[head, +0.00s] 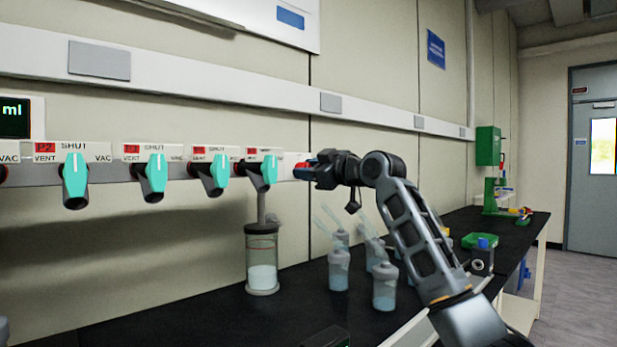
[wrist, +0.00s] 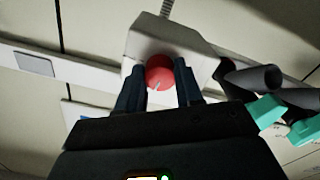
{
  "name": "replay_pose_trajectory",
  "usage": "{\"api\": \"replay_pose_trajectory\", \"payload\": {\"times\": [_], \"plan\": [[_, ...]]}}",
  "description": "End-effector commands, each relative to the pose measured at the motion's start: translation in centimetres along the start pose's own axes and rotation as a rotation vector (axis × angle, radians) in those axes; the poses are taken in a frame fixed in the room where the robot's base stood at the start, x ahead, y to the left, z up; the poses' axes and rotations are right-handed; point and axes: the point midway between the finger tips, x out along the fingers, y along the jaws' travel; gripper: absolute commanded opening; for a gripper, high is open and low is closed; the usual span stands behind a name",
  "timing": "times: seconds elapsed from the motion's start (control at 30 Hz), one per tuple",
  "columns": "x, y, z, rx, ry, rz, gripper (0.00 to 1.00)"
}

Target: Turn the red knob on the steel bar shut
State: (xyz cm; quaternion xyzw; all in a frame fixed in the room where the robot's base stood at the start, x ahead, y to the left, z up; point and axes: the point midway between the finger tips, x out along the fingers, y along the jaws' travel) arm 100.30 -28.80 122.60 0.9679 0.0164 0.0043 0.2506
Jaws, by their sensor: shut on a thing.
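The red knob (wrist: 160,72) sits at the end of the steel bar, on a pale block (wrist: 147,42). In the wrist view it is between the two dark fingers of my gripper (wrist: 159,85), which are shut on its sides. A small white mark shows on the knob's lower face. In the head view my gripper (head: 312,171) reaches the right end of the steel bar (head: 107,175). Only a little of the red knob (head: 301,164) shows there, the rest hidden by the fingers.
Several teal valve handles (head: 155,172) hang along the bar to the left, under SHUT labels. A clear jar (head: 262,245) with white contents hangs below the nearest one. Several bottles with spouts (head: 384,287) stand on the black bench (head: 215,318) below my arm.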

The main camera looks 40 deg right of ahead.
Motion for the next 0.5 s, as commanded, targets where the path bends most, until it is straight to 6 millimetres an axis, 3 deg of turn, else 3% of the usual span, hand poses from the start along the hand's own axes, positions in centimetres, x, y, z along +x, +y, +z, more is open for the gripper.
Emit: {"api": "replay_pose_trajectory", "payload": {"times": [0.5], "plan": [[0.01, -0.01, 0.05, -0.100, -0.001, -0.001, 0.05]]}}
